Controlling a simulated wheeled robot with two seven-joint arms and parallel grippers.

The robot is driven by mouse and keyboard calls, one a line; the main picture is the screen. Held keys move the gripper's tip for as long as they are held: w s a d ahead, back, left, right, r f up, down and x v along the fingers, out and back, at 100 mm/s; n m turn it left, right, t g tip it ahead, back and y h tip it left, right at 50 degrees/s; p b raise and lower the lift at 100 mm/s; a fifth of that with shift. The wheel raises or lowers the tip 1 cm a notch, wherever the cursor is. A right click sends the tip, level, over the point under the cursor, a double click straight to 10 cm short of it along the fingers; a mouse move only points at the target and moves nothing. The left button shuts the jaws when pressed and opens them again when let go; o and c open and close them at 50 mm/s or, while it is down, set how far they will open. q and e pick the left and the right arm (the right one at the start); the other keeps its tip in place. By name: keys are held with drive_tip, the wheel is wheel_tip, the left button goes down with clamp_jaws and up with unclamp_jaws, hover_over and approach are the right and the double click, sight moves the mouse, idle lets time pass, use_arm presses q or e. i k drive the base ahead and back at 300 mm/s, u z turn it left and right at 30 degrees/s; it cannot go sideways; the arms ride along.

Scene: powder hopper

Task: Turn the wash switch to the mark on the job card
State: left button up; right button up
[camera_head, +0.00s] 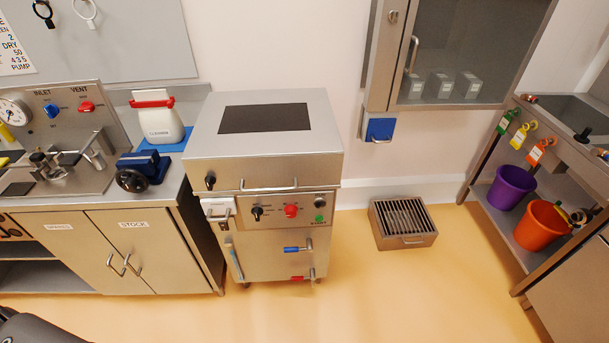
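A steel washer-like cabinet (262,165) stands at the centre. Its front panel carries a black knob (257,213) and a red knob (291,210) with small marks around them. The marks are too small to read, so I cannot tell which one is the wash switch or where it points. A white card (15,50) at the top left edge is cut off by the frame; its visible words include "DRY" and "PUMP". I cannot tell if it is the job card. Neither gripper is in view.
A green button (320,218) sits right of the knobs, with blue (292,249) and red (297,278) handles below. A bench with a blue vise (142,163) stands at left. A grated floor box (403,222) stands at right. The front floor is clear.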

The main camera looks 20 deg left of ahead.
sight(257, 211)
drive_tip(key=u, duration=1.45)
drive_tip(key=k, duration=1.35)
drive_tip(key=z, duration=0.8)
drive_tip(key=i, duration=0.85)
drive_tip(key=z, duration=0.65)
